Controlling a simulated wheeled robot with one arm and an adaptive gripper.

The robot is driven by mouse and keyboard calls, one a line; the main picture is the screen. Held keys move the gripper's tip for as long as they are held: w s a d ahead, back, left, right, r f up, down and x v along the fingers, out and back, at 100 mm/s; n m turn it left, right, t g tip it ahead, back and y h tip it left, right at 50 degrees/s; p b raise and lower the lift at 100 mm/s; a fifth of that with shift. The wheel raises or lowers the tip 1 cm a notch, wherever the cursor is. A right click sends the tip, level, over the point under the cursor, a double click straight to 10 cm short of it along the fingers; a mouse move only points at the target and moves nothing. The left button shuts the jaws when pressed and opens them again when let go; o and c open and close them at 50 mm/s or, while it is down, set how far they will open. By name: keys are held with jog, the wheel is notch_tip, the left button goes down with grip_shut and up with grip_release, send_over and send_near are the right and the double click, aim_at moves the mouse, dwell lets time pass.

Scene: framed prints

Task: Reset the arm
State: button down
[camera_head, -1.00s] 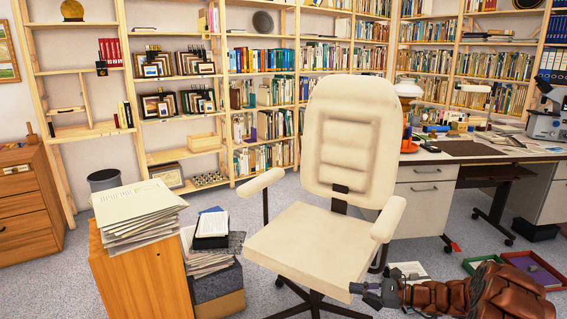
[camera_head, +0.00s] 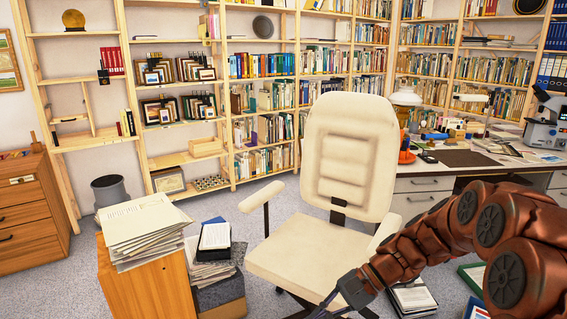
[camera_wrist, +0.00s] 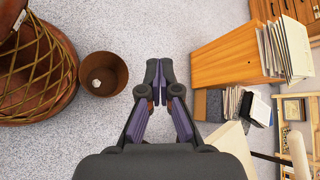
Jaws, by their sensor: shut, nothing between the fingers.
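My gripper (camera_wrist: 160,75) shows in the wrist view with its two dark fingers together and nothing between them. It is in the air, with grey carpet beyond it. In the head view my gripper (camera_head: 328,308) is low in the picture, in front of the cream chair's seat. My brown arm reaches to it from the right edge. The fingertips are small and hard to make out there.
The cream office chair (camera_head: 350,150) stands mid-view. A wooden cabinet (camera_head: 150,285) with stacked papers is at left; it also shows in the wrist view (camera_wrist: 235,52). A brown bin (camera_wrist: 103,74) and large basket (camera_wrist: 35,65) stand on the carpet. The desk (camera_head: 450,177) is at right.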

jog(key=s+d+r+n+h+p, duration=0.3)
jog(key=s+r+p, duration=0.1)
jog(key=s, duration=0.4)
jog(key=s+d+r+n+h+p, duration=0.2)
jog(key=s+d+r+h+p, duration=0.2)
jog(key=s, duration=0.5)
jog(key=s+d+r+n+h+p, duration=0.3)
jog(key=s+r, duration=0.3)
jog(key=s, duration=0.2)
jog(key=shift+s+d+r+n+t+h+p, duration=0.3)
jog(key=shift+s+d+p, duration=0.1)
jog(key=shift+p, duration=0.3)
jog(key=shift+w+a, duration=0.1)
